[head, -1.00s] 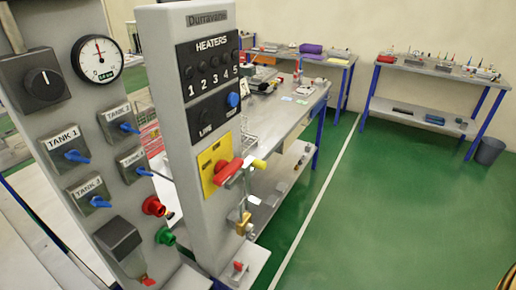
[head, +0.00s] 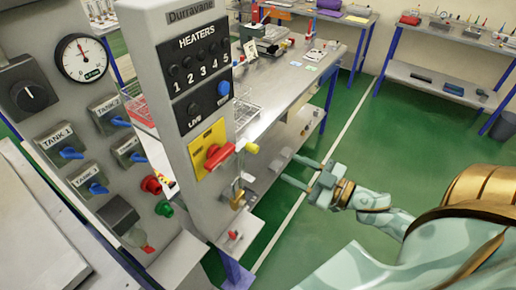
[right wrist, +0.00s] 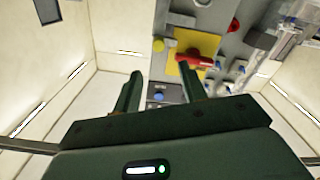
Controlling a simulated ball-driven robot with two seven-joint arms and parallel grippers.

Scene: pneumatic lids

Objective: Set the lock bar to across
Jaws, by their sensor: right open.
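The grey panel marked HEATERS (head: 200,120) carries a yellow plate (head: 197,163) with a red handle (head: 220,155). A yellow knob (head: 252,148) stands just right of the handle; I take it to be the end of the lock bar, though the bar itself is hard to make out. In the right wrist view the yellow knob (right wrist: 165,43) and red handle (right wrist: 193,59) show beyond the fingers. My right gripper (head: 295,170) is open and empty, right of and a little below the knob, apart from the panel. My left gripper is not in view.
A brass padlock-like piece (head: 237,199) hangs below the handle. A blue button (head: 223,88) is above it. On the left a second panel holds a gauge (head: 83,58) and blue tank levers (head: 71,153). A bench (head: 290,85) stands behind.

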